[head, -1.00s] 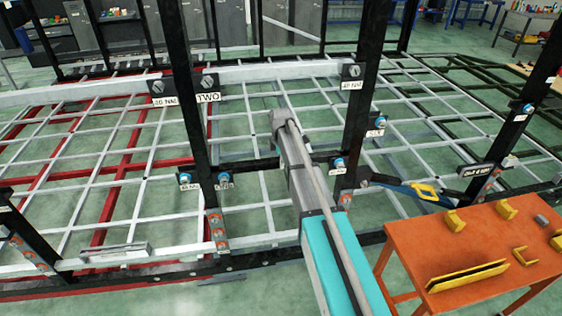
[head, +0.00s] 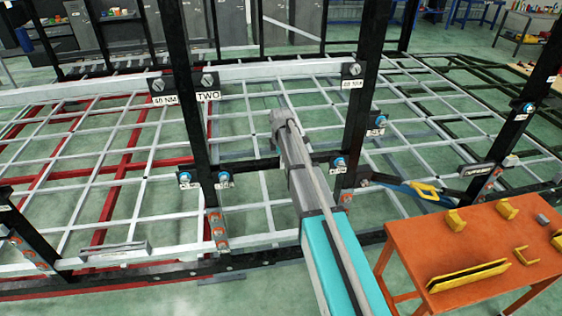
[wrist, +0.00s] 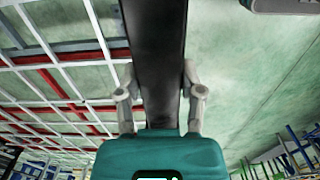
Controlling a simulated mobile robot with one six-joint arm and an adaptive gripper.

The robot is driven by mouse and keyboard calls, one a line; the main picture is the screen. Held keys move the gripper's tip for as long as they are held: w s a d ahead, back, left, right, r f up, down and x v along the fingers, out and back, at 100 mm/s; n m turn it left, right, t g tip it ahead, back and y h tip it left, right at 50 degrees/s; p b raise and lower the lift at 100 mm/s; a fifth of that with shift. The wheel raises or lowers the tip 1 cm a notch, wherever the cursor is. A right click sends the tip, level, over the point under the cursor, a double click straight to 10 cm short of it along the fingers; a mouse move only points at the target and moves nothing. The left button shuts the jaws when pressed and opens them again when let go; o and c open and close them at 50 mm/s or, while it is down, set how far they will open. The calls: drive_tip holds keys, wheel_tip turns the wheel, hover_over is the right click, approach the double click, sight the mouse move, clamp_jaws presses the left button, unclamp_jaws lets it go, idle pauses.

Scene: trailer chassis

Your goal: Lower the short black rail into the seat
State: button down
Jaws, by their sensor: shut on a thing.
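In the wrist view, my gripper (wrist: 158,72) has its two grey fingers closed on either side of a dark rail, the short black rail (wrist: 153,30), which runs up out of the top edge. In the head view, a short black rail (head: 247,164) shows on both sides of my arm, level between two black uprights, the left upright (head: 196,130) and the right upright (head: 357,110). My arm hides its middle and my gripper there. Blue-headed bolts sit by its ends. I cannot tell whether the rail touches the uprights, and the seat is not clearly visible.
A pale lattice chassis (head: 140,190) with red beams fills the left and middle. An orange table (head: 480,255) with yellow parts stands at the lower right. A blue and yellow tool (head: 425,190) lies near it.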

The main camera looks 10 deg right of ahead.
drive_tip(key=shift+c, duration=0.7)
unclamp_jaws()
drive_tip(key=shift+r, duration=0.15)
wheel_tip(320, 180, up, 7)
drive_tip(key=p, duration=0.7)
drive_tip(key=shift+s+r+p, duration=0.2)
drive_tip(key=shift+r+p, duration=0.1)
drive_tip(key=shift+p, duration=0.1)
drive_tip(key=s, duration=1.3)
drive_tip(key=shift+s+r+p, duration=0.3)
drive_tip(key=shift+s, duration=0.05)
